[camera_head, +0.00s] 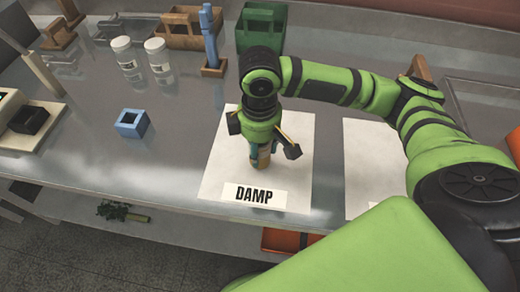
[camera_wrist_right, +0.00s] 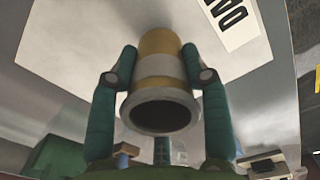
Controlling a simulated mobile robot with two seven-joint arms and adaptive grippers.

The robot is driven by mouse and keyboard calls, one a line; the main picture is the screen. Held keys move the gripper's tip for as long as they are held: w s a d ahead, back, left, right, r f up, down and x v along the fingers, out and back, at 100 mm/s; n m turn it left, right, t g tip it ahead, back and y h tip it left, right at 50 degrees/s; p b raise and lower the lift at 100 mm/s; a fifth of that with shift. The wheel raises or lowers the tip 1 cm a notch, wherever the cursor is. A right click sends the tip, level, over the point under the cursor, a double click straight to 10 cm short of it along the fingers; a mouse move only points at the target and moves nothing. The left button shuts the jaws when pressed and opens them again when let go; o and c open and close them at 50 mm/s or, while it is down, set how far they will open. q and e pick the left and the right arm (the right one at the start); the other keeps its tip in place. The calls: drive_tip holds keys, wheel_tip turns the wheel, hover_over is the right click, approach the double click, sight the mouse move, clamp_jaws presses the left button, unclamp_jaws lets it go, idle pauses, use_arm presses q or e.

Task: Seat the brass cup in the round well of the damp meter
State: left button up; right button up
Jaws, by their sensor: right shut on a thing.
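My right gripper (camera_head: 261,152) is above the white DAMP sheet (camera_head: 225,170). It is shut on the brass cup (camera_head: 264,157), of which only a small part shows below the fingers in the head view. In the right wrist view the cup (camera_wrist_right: 160,68) is a cylinder with brass and grey bands and a dark open mouth, held between the two green fingers (camera_wrist_right: 158,85). I cannot tell whether its far end touches the sheet. No round well shows clearly; a pale device with a black square block (camera_head: 30,119) stands at the left edge. My left gripper is out of view.
A blue square holder (camera_head: 132,123) and two white-capped jars (camera_head: 127,56) stand left of the sheet. A wooden crate (camera_head: 188,33), a blue upright tool (camera_head: 211,45) and a green box (camera_head: 260,36) stand behind. A second white sheet (camera_head: 365,150) lies at right, partly under my arm.

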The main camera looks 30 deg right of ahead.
drive_tip(key=shift+f, duration=1)
drive_tip(key=shift+f, duration=0.1)
drive_tip(key=o, duration=1.2)
